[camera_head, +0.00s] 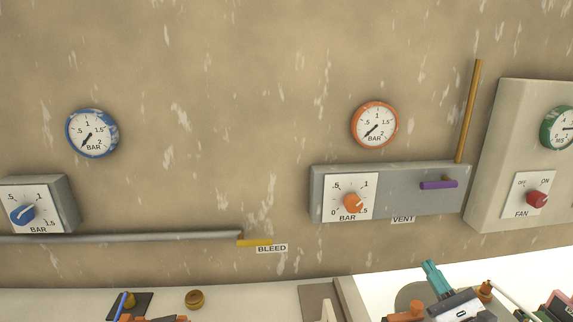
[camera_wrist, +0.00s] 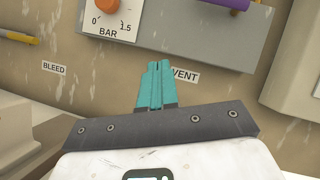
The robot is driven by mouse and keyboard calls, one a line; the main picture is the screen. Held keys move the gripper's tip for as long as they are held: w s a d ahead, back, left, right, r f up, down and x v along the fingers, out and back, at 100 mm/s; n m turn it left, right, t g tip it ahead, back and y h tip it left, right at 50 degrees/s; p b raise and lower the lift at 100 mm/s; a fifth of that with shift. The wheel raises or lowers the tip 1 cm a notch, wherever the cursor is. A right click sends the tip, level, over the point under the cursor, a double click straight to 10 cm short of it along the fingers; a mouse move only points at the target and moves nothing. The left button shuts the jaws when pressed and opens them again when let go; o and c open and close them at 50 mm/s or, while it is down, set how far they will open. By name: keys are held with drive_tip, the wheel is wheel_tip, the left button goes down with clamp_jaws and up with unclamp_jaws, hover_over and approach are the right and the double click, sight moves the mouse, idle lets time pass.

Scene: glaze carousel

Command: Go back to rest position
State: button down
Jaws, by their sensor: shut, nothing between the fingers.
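My gripper (camera_head: 431,266) shows at the bottom right of the head view, its teal fingers pointing up and slightly left. In the wrist view my gripper (camera_wrist: 157,66) has its teal fingers together, shut and empty. The fingertips appear in front of the wall, just left of the VENT label (camera_wrist: 185,76) in that view. They look apart from the grey panel above. Most of my arm is out of view.
A grey panel (camera_head: 415,197) on the wall carries an orange knob (camera_head: 352,203) and a purple lever (camera_head: 438,184). A blue knob (camera_head: 22,214) is at left, a yellow BLEED lever (camera_head: 256,242) lower centre, a red FAN knob (camera_head: 537,198) at right. Several items crowd the bottom edge.

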drive_tip(key=s+a+f+n+g, duration=1.25)
drive_tip(key=s+f+n, duration=0.3)
drive_tip(key=n, duration=0.45)
drive_tip(key=s+d+f+n+g+h, duration=0.1)
drive_tip(key=s+f+n+g+h, duration=0.1)
drive_tip(key=s, duration=0.6)
drive_tip(key=s+d+f+n+g+h, duration=0.2)
drive_tip(key=s+n+g, duration=0.1)
drive_tip(key=s, duration=0.5)
drive_tip(key=s+d+f+n+g+h, duration=0.2)
drive_tip(key=s+g, duration=0.2)
drive_tip(key=s, duration=0.4)
drive_tip(key=shift+s+f+h, duration=0.3)
drive_tip(key=shift+f, duration=0.1)
drive_tip(key=shift+w, duration=0.1)
